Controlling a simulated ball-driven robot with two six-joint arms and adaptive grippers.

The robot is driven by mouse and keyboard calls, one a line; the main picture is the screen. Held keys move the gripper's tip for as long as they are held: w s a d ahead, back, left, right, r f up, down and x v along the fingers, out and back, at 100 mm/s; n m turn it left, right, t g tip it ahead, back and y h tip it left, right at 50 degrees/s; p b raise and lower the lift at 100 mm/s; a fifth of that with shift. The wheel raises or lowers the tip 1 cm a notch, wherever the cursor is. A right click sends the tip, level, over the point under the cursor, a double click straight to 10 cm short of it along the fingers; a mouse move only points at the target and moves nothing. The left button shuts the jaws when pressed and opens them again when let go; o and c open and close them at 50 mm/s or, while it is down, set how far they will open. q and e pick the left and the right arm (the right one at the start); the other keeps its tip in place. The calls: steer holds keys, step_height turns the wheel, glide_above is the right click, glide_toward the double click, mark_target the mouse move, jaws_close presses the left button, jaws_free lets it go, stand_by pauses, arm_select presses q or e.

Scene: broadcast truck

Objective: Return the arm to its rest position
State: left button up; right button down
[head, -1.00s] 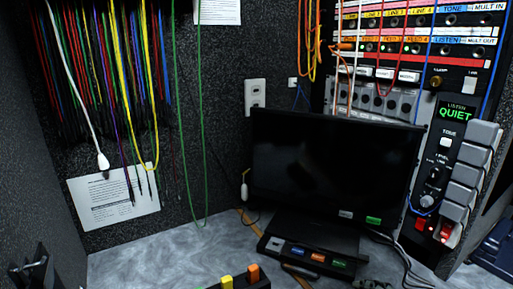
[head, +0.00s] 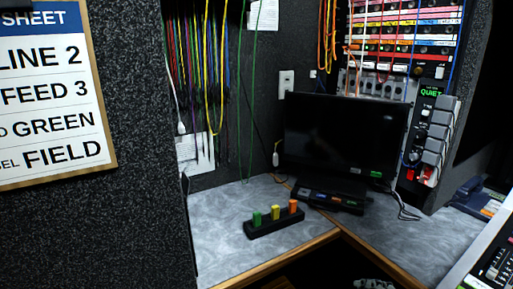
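Neither of my grippers shows clearly in the head view now. A small grey-white shape (head: 374,284) is cut off by the bottom edge, and I cannot tell what it is. A black block (head: 275,226) stands on the grey desk (head: 225,215). It holds a green plug (head: 257,218), a yellow plug (head: 275,212) and an orange plug (head: 293,206), all upright. No gripper is touching the block or the plugs.
A dark monitor (head: 335,135) stands behind the block, with a low black button box (head: 328,199) before it. A dark wall (head: 125,215) with a sign (head: 50,95) fills the left. Patch cables (head: 205,65) hang behind. A control panel (head: 492,265) edges in at lower right.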

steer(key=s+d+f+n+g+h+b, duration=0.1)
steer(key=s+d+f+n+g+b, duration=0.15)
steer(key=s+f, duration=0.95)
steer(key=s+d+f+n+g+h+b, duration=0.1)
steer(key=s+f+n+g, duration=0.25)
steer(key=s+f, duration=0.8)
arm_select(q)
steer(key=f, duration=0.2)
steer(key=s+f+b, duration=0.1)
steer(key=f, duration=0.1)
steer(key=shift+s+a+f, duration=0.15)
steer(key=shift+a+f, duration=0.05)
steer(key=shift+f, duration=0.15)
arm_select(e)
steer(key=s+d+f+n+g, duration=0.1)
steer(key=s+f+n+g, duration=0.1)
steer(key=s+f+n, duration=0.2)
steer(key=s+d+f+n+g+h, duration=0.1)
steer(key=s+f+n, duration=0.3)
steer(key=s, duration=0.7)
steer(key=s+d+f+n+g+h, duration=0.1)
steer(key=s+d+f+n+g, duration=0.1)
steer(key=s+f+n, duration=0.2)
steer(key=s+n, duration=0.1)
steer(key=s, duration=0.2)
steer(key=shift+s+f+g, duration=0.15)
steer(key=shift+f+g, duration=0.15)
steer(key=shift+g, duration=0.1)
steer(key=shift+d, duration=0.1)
